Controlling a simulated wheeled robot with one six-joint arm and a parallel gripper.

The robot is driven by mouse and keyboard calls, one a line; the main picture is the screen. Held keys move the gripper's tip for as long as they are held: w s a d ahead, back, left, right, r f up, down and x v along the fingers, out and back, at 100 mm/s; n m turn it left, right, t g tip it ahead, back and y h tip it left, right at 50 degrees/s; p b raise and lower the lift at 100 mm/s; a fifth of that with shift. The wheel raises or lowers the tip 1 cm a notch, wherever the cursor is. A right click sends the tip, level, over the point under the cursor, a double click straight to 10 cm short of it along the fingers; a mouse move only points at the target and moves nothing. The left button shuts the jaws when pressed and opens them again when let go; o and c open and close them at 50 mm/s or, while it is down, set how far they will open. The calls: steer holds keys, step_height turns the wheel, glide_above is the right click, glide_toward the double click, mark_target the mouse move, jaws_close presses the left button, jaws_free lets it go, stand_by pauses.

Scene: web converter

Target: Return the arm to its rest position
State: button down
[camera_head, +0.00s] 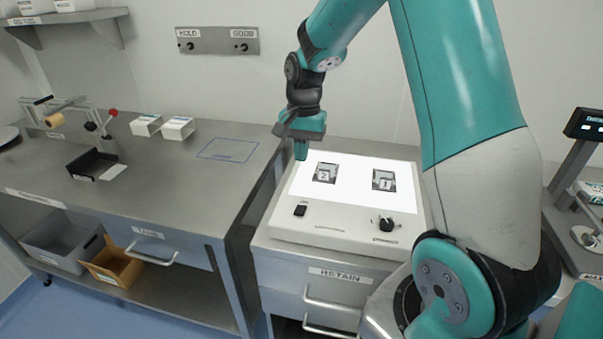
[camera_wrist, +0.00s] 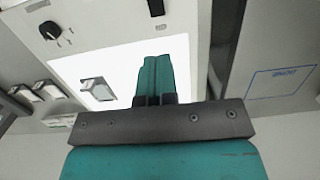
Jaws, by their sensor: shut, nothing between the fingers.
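My gripper (camera_head: 301,150) hangs from my teal arm, fingers pointing down, over the left edge of the lit light box. It also shows in the wrist view (camera_wrist: 161,62), where its two teal fingers are pressed together with nothing between them. The arm is raised and bent, reaching from the right of the head view across to the left. How far the fingertips are above the panel is hard to tell.
The light box (camera_head: 346,232) carries dark pieces marked 2 (camera_head: 326,173) and 1 (camera_head: 384,180). Left is a steel bench with a blue outlined rectangle (camera_head: 228,150), white boxes (camera_head: 178,128) and a fixture (camera_head: 95,160). A display stand (camera_head: 574,165) is at right.

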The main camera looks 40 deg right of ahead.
steer(key=shift+r, duration=0.45)
